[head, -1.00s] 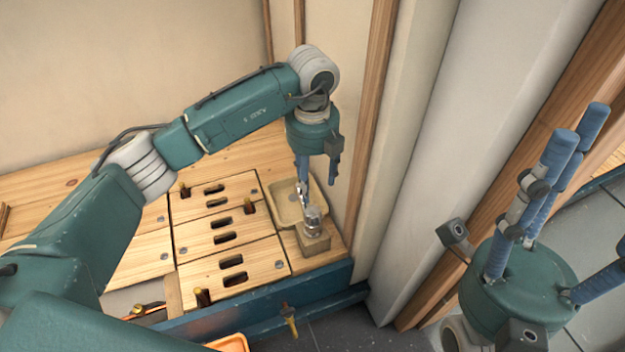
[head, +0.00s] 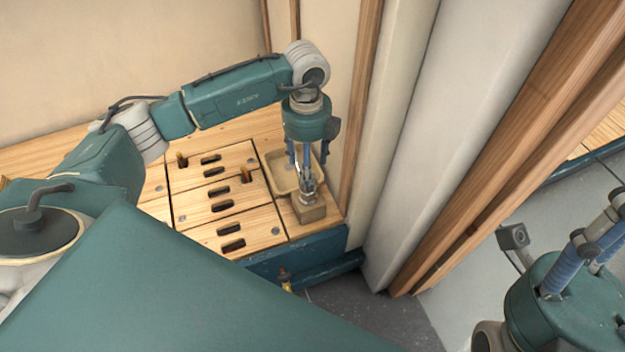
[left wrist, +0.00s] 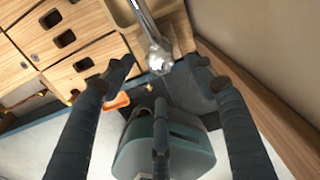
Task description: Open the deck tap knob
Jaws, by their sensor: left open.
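The deck tap is a small chrome tap (head: 308,188) on a wooden block (head: 311,211) at the right end of the wooden deck. In the left wrist view its bright rounded knob (left wrist: 159,60) shows at the top centre, on the end of a chrome stem. My left gripper (head: 306,168) points down just over the tap. My right gripper (head: 580,262) is at the lower right, partly cut off, far from the tap.
A shallow beige tray (head: 279,172) lies beside the tap block. The wooden deck (head: 228,197) has slots and several brown pegs. A wall with wooden trim (head: 357,110) stands close to the right of the tap. An orange item (left wrist: 118,102) shows below the deck.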

